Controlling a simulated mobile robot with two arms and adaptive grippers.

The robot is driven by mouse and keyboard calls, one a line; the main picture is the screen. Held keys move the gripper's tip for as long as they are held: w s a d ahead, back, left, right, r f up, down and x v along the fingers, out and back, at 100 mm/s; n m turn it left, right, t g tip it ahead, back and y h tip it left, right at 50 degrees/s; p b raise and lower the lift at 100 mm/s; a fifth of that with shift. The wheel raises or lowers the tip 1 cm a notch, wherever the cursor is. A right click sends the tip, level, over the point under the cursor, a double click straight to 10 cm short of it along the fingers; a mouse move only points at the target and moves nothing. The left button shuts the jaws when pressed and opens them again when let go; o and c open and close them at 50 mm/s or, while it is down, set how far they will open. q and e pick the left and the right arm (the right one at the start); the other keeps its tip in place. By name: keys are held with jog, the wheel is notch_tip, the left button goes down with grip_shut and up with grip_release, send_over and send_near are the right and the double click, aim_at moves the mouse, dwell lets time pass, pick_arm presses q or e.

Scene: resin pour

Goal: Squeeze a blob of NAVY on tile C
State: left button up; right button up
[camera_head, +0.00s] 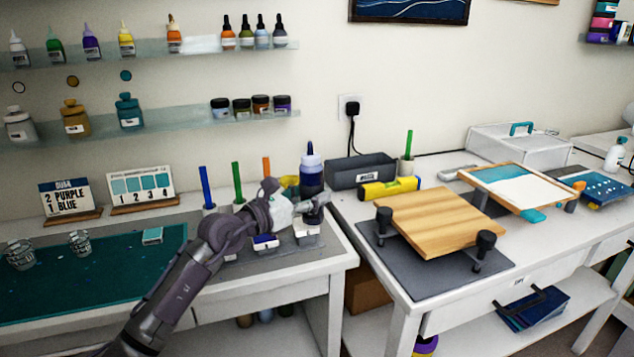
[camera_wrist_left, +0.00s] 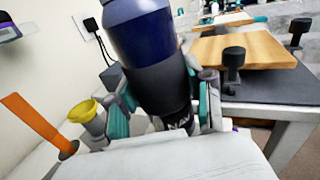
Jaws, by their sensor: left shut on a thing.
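The NAVY bottle (camera_head: 312,172) is dark blue with a pointed cap and stands nozzle up in the head view. My left gripper (camera_head: 314,207) is shut around its lower part. The bottle also shows in the left wrist view (camera_wrist_left: 148,45), where its dark lower part carries partly hidden letters, between the fingers of my left gripper (camera_wrist_left: 163,112). Small white-fronted blocks (camera_head: 306,238) and (camera_head: 265,242) sit on a grey mat below and beside my gripper. Their markings are too small to read, so I cannot tell which is tile C. My right gripper is out of view.
Blue, green and orange sticks (camera_head: 237,181) stand upright behind my arm. A dark grey bin (camera_head: 361,171) and a yellow level (camera_head: 389,188) are to the right. A wooden board (camera_head: 436,220) rests on the neighbouring table, past a gap. A teal mat (camera_head: 85,275) lies left.

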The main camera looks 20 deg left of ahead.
pick_arm(q)
jog(key=n+p, duration=0.1)
jog(key=s+d+r+n+p, duration=0.1)
jog(key=p, duration=0.1)
jog(key=shift+d+r+n, duration=0.1)
jog(key=shift+d+n, duration=0.05)
jog(key=shift+n, duration=0.15)
jog(key=s+d+f+n+t+p, duration=0.1)
jog(key=s+d+f+n+p, duration=0.2)
jog(key=n, duration=0.5)
jog(key=s+d+f+n+p, duration=0.1)
jog(key=d+n+p, duration=0.3)
jog(key=n, duration=0.4)
jog(key=r+n+p, duration=0.1)
jog(key=n+p, duration=0.1)
jog(key=p, duration=0.2)
jog(key=w+a+r+n+y+p, duration=0.1)
jog(key=r+n+p, duration=0.1)
jog(key=p, duration=0.3)
jog(key=a+r+n+p, duration=0.1)
jog(key=r+n+p, duration=0.1)
jog(key=n+p, duration=0.1)
jog(key=shift+w+t+y+p, duration=0.15)
jog(key=shift+t+y+p, duration=0.15)
jog(key=shift+p, duration=0.6)
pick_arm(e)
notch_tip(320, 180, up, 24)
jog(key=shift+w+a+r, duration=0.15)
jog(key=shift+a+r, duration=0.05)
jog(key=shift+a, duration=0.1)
